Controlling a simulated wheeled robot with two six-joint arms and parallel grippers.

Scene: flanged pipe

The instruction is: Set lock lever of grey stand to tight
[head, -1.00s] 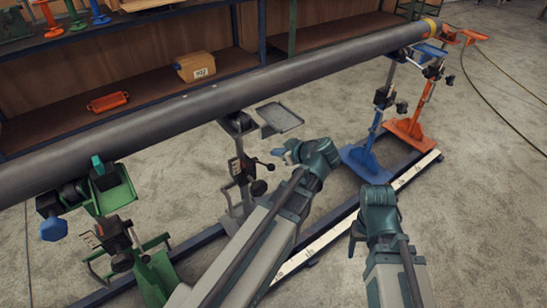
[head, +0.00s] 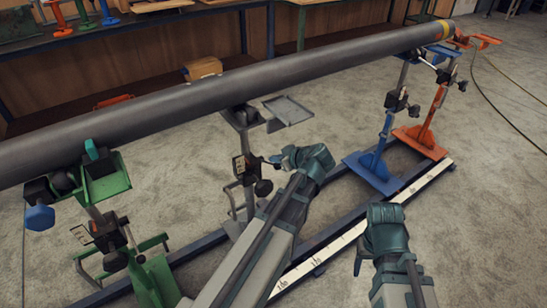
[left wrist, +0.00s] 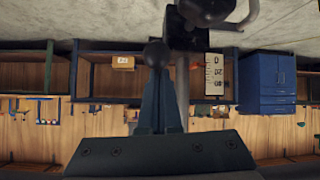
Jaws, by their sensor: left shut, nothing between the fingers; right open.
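The grey stand (head: 241,168) is under the long dark pipe (head: 220,97), left of centre in the head view. Its thin lock lever (head: 262,160) points right toward my left gripper (head: 277,160). In the left wrist view, which is upside down, my left gripper's fingers (left wrist: 158,105) are shut and empty. A dark ball (left wrist: 157,53), apparently the lever's end, is straight ahead of the fingertips; I cannot tell whether they touch. My right gripper (head: 358,262) is low at the right, away from the stand, its fingers mostly hidden.
A round black knob (head: 263,188) sits just below the lever. A small grey tray (head: 289,110) projects above my left gripper. A green stand (head: 108,180) is left; blue (head: 383,145) and orange (head: 428,120) stands are right. A scale rail (head: 345,238) runs along the floor.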

